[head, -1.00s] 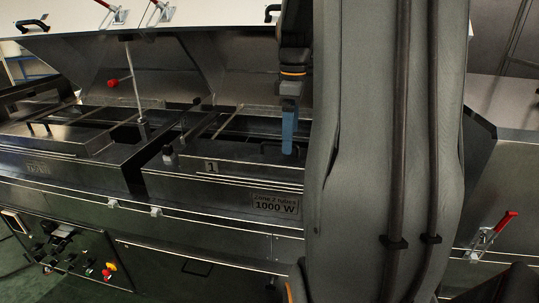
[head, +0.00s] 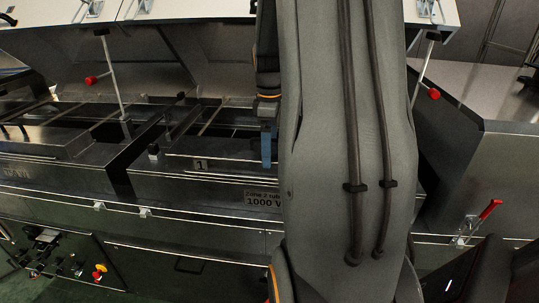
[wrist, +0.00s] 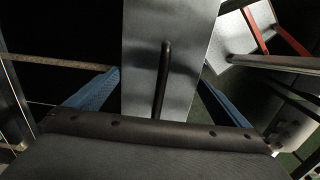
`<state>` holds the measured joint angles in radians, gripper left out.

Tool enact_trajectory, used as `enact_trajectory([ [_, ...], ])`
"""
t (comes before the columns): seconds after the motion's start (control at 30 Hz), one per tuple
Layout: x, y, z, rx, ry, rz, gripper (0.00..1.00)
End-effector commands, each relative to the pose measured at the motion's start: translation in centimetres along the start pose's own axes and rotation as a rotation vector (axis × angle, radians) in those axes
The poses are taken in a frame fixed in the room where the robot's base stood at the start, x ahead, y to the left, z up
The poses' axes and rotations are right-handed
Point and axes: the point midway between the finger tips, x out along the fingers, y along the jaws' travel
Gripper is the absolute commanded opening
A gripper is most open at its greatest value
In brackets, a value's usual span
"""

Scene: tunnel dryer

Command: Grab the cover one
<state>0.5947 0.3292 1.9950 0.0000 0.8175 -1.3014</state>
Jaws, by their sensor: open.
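Cover one is a dark metal cover (head: 225,152) with a small "1" label (head: 201,165) on its front face, left of my arm in the head view. In the wrist view, a pale metal plate (wrist: 140,55) with a black bar handle (wrist: 162,75) runs up the middle. My gripper (wrist: 159,80) is open, its blue fingers on either side of the handle with a gap to each. Contact with the plate cannot be told. In the head view a blue finger (head: 267,148) hangs over the right part of the cover; my arm hides what lies behind it.
A similar cover (head: 50,140) lies to the left, past a dark gap. Raised hoods (head: 150,62) on props with red knobs (head: 91,80) stand above the dryer. A red-handled latch (head: 488,210) is at the right. Rods (wrist: 60,64) cross the wrist view's left side.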

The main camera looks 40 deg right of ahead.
Motion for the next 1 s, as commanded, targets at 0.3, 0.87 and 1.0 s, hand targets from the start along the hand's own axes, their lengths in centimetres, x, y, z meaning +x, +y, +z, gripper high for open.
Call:
enact_trajectory([
  [0.3, 0.0, 0.0, 0.0, 0.000, 0.000, 0.000, 0.81],
  [0.87, -1.5, 0.2, -0.1, 0.000, 0.001, 0.005, 0.53],
  [1.0, -4.0, 0.2, -0.1, 0.000, 0.002, 0.007, 0.53],
])
